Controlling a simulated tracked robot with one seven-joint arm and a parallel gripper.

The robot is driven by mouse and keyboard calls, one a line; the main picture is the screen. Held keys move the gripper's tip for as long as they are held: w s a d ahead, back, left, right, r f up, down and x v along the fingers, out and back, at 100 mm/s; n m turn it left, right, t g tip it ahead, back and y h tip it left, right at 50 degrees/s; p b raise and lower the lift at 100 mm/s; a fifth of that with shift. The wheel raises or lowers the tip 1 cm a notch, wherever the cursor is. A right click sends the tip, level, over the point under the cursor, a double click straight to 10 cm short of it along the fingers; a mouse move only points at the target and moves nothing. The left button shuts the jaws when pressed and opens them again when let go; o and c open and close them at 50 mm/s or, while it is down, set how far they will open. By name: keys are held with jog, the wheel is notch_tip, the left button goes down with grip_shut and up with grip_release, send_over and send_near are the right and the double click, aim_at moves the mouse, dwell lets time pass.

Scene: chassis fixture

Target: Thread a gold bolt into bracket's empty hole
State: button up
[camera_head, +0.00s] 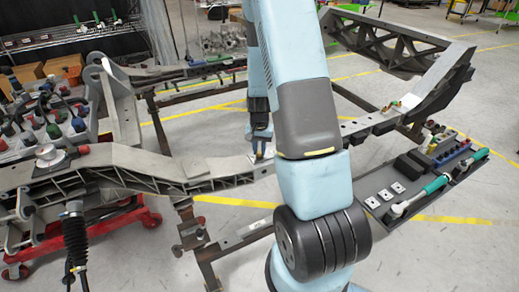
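My gripper (261,152) points down at the middle of the picture, just above the near grey chassis rail (150,166) where its right end runs behind my arm. The fingers are small and dark, and I cannot tell whether they are open or shut. A tiny yellowish spot shows at the fingertips, too small to identify as a gold bolt. The bracket and its empty hole cannot be made out clearly here; my arm covers part of this area.
A grey tray (376,182) at the right holds a green-handled tool (432,187), small pale square pieces (398,187) and dark blocks. A red wheeled stand (140,218) supports the left end. The raised far-right chassis rail (425,92) and parts bench (65,142) flank the frame.

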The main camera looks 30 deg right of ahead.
grip_shut()
jog(key=m, duration=0.6)
jog(key=shift+f+m, duration=0.15)
jog(key=shift+m, duration=0.15)
jog(key=m, duration=0.6)
jog(key=shift+m, duration=0.3)
jog(key=o, duration=0.6)
grip_release()
notch_tip(320, 180, up, 9)
